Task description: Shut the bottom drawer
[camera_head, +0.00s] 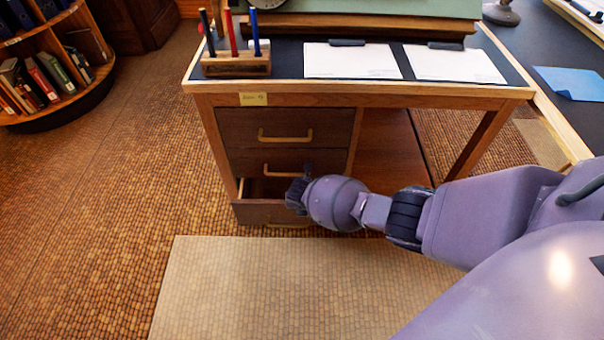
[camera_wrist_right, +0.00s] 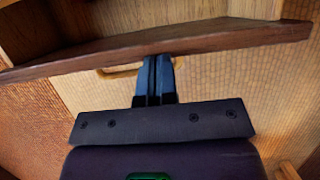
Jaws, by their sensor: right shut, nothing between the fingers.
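The bottom drawer (camera_head: 252,211) of the wooden desk is pulled out, and its open inside shows behind the front panel. My right gripper (camera_head: 297,192) is at the right part of this drawer, by the front panel's top edge, and covers part of it. In the right wrist view the shut, empty fingers (camera_wrist_right: 155,76) point at the drawer's front panel (camera_wrist_right: 205,36). The drawer's handle (camera_wrist_right: 118,71) shows just left of the fingers. Whether the fingertips touch the panel I cannot tell. My left gripper is not in view.
Two closed drawers with handles (camera_head: 285,136) sit above it. The desk top (camera_head: 290,75) holds a pen block (camera_head: 235,65) and white papers (camera_head: 350,62). A pale mat (camera_head: 240,290) lies on the floor in front. A round bookshelf (camera_head: 60,112) stands at the left, with clear floor between.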

